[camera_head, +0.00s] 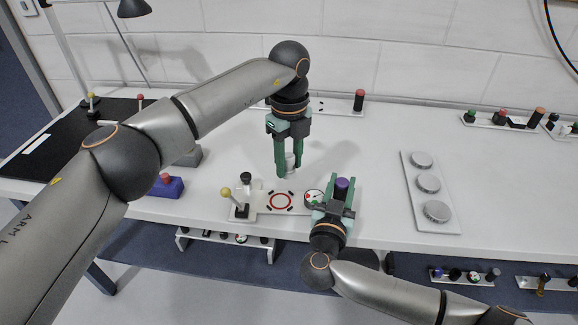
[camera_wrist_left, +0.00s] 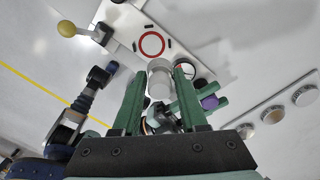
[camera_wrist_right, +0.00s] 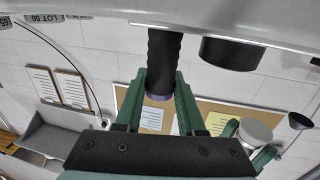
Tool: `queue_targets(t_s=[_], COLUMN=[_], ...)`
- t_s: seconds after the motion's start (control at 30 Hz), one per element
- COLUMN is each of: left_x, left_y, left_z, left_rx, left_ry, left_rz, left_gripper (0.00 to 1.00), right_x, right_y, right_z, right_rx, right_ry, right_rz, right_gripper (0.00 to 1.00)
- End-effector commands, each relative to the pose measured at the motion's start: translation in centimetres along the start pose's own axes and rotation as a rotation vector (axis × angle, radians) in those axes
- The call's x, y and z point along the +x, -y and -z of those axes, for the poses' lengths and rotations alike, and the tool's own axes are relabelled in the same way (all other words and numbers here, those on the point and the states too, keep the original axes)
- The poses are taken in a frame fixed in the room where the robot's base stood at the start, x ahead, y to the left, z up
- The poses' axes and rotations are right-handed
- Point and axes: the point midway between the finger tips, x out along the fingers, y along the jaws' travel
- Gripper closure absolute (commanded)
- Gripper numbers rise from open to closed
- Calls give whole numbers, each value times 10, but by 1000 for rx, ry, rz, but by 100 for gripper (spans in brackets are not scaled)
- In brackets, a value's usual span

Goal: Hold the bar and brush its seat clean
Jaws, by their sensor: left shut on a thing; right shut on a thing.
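My left gripper (camera_head: 286,172) points down and is shut on a pale grey cylinder (camera_wrist_left: 160,78), seemingly the bar, just behind the fixture plate (camera_head: 262,208). The plate carries a red ring (camera_head: 281,201), seemingly the seat, which is uncovered. My right gripper (camera_head: 337,200) is shut on a black ribbed handle (camera_wrist_right: 163,62) with a purple end, seemingly the brush, near the plate's right end. The purple end (camera_head: 342,185) also shows in the left wrist view (camera_wrist_left: 210,102). I cannot see any bristles.
A tray with several silver discs (camera_head: 437,212) lies right. The table between plate and tray is clear.

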Motion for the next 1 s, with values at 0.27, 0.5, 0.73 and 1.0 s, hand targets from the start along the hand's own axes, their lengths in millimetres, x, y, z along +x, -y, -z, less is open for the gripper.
queue_targets(t_s=[0.27,0.5,0.73,1.0], left_x=[0,0,0,0], left_y=[0,0,0,0], left_z=[0,0,0,0], left_rx=[0,0,0,0], left_ry=[0,0,0,0], left_rz=[0,0,0,0], left_gripper=[100,100,100,100], right_x=[0,0,0,-4], right_y=[0,0,0,0], right_z=[0,0,0,-1], right_rx=[0,0,0,0], right_ry=[0,0,0,1], right_rz=[-1,-1,-1,1], right_gripper=[100,47,27,27])
